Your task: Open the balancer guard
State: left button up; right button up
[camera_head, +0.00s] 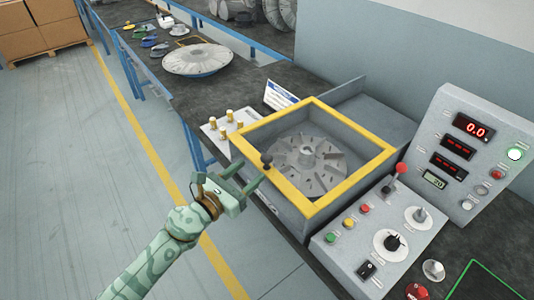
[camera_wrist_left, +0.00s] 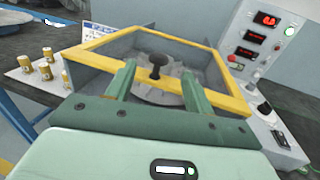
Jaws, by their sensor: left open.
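The balancer guard (camera_head: 377,167) is a yellow-framed cover with a see-through middle, lying shut over a grey box. A finned metal rotor (camera_head: 310,165) shows beneath it. A dark knob (camera_head: 266,158) stands on the guard's left frame edge; it also shows in the left wrist view (camera_wrist_left: 157,66). My left gripper (camera_head: 252,174) is open just in front of the knob. In the left wrist view its two green fingers (camera_wrist_left: 157,88) point towards the knob, one on each side of the line to it. I cannot tell whether they touch it. My right gripper is not in view.
A control panel (camera_head: 370,240) with a red-topped lever (camera_head: 400,169) and a display console (camera_head: 470,150) stand right of the guard. Several brass-coloured weights (camera_head: 229,116) and a small sign (camera_head: 279,95) stand at its left. A metal disc (camera_head: 197,60) lies further back.

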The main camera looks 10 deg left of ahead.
aim_at(262, 161)
pick_arm(q)
jog(key=x, duration=0.8)
jog(key=shift+w+d+b, duration=0.1)
jog(key=shift+w+b, duration=0.1)
jog(key=shift+b, duration=0.1)
grip_shut()
